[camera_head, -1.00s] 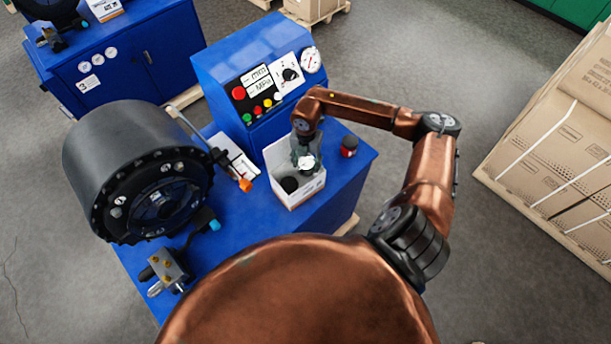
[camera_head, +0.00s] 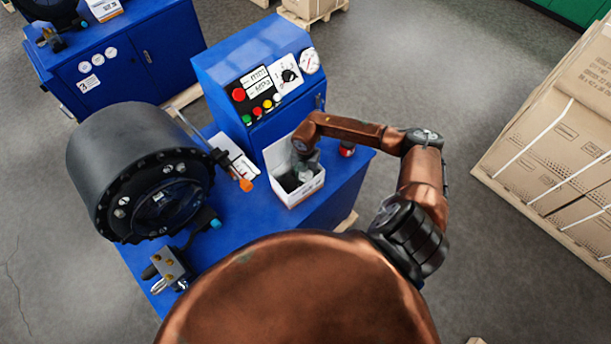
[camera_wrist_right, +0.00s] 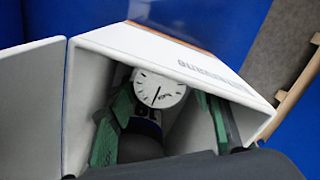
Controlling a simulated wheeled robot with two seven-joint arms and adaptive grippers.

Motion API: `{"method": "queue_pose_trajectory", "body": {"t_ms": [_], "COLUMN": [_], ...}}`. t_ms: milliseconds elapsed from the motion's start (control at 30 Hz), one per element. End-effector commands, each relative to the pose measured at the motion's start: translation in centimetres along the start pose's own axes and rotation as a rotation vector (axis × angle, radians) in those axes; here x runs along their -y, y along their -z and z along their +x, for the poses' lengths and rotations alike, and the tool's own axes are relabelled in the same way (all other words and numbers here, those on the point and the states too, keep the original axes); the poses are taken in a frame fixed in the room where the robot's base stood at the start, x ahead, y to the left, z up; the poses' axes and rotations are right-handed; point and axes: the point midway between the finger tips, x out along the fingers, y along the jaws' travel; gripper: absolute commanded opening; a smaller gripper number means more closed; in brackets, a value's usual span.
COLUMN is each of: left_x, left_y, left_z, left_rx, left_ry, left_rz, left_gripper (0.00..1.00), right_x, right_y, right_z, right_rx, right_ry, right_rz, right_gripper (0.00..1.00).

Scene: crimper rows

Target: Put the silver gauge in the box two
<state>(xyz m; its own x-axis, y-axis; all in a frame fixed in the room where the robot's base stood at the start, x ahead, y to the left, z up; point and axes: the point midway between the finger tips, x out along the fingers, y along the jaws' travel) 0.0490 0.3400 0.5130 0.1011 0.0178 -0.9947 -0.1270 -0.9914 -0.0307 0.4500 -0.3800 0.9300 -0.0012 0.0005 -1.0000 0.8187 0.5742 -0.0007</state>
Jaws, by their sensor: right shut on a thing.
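The white open box (camera_head: 297,195) stands on the blue bench, in front of the control cabinet. My right gripper (camera_head: 303,172) reaches down into it from above. In the right wrist view my right gripper (camera_wrist_right: 160,115) has a green-padded finger on each side of the silver gauge (camera_wrist_right: 160,90), is shut on it and holds it between the box walls (camera_wrist_right: 95,60). The gauge's white dial faces the camera. Its lower part is hidden, and I cannot tell whether it touches the box floor. No number is readable on the box. My left gripper is not in view.
A black crimper (camera_head: 140,170) stands left of the box. The blue control cabinet (camera_head: 255,75) is behind it. A red and black item (camera_head: 347,150) sits right of the box, close to my arm. A metal fitting (camera_head: 170,265) lies at the front left.

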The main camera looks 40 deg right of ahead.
Motion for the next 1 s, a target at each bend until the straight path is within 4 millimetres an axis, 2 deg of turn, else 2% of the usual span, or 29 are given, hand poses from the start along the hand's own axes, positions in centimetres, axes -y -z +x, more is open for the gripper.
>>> {"method": "queue_pose_trajectory", "body": {"t_ms": [67,100,167,433,567,667,1000], "left_x": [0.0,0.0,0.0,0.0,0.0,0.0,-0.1], "left_y": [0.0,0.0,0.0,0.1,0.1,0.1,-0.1], "left_z": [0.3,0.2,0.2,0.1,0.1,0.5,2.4], "left_rx": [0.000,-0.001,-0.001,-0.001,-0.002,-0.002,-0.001], "left_ry": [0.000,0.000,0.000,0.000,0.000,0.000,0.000], "left_rz": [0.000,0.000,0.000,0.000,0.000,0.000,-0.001], "left_gripper": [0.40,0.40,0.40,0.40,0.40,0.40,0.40], "right_x": [0.0,0.0,0.0,0.0,0.0,0.0,0.0], "right_y": [0.0,0.0,0.0,0.0,-0.1,-0.2,-0.2], "right_z": [0.3,0.3,0.2,0.1,-0.5,-1.8,-8.8], "right_rx": [0.000,0.000,0.000,0.000,0.002,0.004,0.004], "right_ry": [0.000,0.000,0.000,0.000,-0.001,-0.002,-0.001], "right_rz": [0.000,0.000,0.000,0.001,0.000,0.000,0.000], "right_gripper": [0.17,0.49,0.53,0.54,0.54,0.54,0.54]}}
